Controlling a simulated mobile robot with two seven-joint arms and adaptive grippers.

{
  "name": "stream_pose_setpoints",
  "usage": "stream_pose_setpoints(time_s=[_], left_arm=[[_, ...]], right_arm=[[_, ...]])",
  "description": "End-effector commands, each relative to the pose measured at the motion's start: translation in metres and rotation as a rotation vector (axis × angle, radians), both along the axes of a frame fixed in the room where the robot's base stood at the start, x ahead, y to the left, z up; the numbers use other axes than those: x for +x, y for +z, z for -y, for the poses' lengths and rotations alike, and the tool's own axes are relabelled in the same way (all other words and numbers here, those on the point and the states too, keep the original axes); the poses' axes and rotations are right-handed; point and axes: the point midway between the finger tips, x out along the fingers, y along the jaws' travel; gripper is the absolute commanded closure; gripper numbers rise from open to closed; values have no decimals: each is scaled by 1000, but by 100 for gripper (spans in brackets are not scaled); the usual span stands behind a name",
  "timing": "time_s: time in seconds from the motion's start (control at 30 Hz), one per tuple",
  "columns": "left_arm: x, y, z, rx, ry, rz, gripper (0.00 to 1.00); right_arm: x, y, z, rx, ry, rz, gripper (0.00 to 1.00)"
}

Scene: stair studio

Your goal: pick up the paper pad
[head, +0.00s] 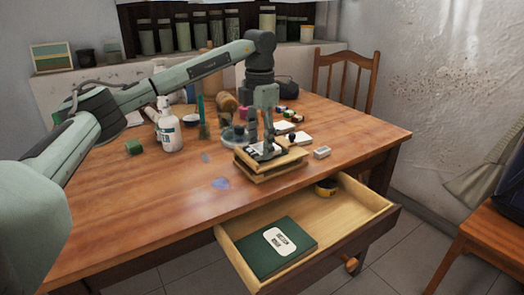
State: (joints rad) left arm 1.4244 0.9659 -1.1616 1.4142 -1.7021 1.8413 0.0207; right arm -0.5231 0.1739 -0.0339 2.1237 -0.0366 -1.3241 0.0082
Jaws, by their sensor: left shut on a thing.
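My left gripper (264,151) points down over the table, its fingers shut at a small pale piece that I take to be the paper pad (258,148). The fingers and a dark part hide much of it. It is at the top of a tan, wooden-looking stack (278,170) near the table's front edge, above the open drawer. I cannot tell whether the pad still touches the stack. My right gripper is not in view.
The open drawer (350,195) holds a green book (258,258) and a dark and yellow round tin (326,187). A white pump bottle (169,128), a green block (134,147) and a small white block (322,152) stand on the table (150,205). A wooden chair (345,75) stands behind.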

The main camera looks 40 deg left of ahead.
Motion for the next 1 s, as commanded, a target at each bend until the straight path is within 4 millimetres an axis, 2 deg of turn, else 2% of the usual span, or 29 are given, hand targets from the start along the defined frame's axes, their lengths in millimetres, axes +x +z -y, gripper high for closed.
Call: stream_pose_setpoints(time_s=[0.37, 0.53, 0.67, 0.83, 0.93, 1.0], left_arm=[[0, 3, 0, -1, 0, 2, 80], [1, 18, 0, 0, 0, 3, 80], [1, 40, 0, -1, 1, 5, 80], [-34, 61, -10, 0, 2, 4, 80], [-57, 80, -16, 2, 3, 5, 80], [-72, 88, -19, 2, 1, 3, 80]], right_arm=[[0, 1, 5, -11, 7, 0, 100], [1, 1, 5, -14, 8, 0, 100], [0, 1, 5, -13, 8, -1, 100], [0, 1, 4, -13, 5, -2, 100], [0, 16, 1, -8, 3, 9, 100], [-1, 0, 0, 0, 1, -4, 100]])
